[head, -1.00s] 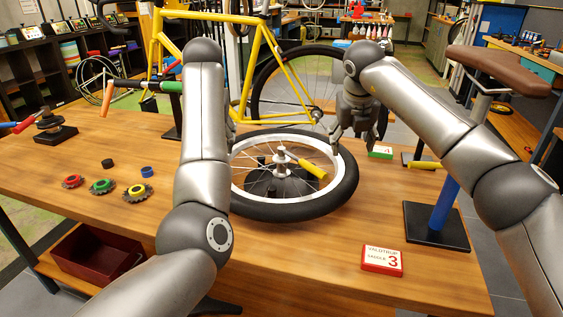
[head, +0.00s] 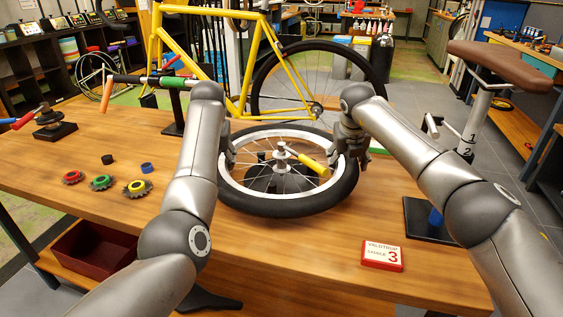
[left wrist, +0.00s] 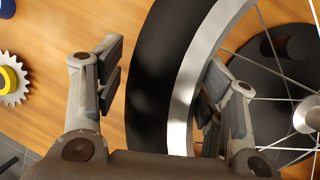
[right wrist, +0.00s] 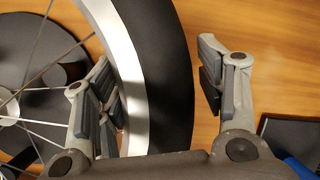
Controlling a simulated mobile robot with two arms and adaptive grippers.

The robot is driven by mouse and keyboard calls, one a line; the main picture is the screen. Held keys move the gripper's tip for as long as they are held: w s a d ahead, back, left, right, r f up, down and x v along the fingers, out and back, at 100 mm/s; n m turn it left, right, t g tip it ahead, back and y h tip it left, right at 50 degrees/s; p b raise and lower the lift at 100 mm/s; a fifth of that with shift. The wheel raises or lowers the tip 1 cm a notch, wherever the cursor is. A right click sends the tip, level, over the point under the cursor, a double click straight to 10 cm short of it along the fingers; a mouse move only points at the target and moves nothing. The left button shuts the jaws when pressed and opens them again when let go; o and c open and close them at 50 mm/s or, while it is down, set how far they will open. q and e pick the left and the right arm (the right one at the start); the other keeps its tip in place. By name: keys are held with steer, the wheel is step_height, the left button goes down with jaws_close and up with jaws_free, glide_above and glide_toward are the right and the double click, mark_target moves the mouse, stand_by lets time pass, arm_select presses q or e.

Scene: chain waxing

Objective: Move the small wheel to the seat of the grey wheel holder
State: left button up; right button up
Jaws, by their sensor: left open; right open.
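The small wheel (head: 290,207) has a black tyre, a silver rim and thin spokes. It lies flat on the wooden table, over a dark round base (head: 262,184) with short posts. I cannot tell whether this base is the grey wheel holder. My left gripper (left wrist: 165,85) is open, its fingers on either side of the tyre and rim (left wrist: 185,105) at the wheel's left side. My right gripper (right wrist: 160,85) is open and straddles the tyre and rim (right wrist: 160,90) at the right side. A yellow handle (head: 312,163) lies across the spokes near the hub.
Several toothed sprockets (head: 102,183) and small caps lie to the left. A yellow bicycle (head: 240,70) stands behind the table.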

arm_select(q)
steer(key=shift+f, duration=0.15)
arm_select(e)
steer(key=shift+f, duration=0.15)
arm_select(q)
steer(key=shift+c, duration=0.3)
arm_select(e)
steer(key=shift+c, duration=0.3)
arm_select(q)
jaws_close()
arm_select(e)
jaws_close()
arm_select(q)
steer(key=shift+w+r, duration=0.15)
steer(key=shift+r, duration=0.05)
arm_select(e)
steer(key=shift+w+r, duration=0.15)
steer(key=shift+r, duration=0.05)
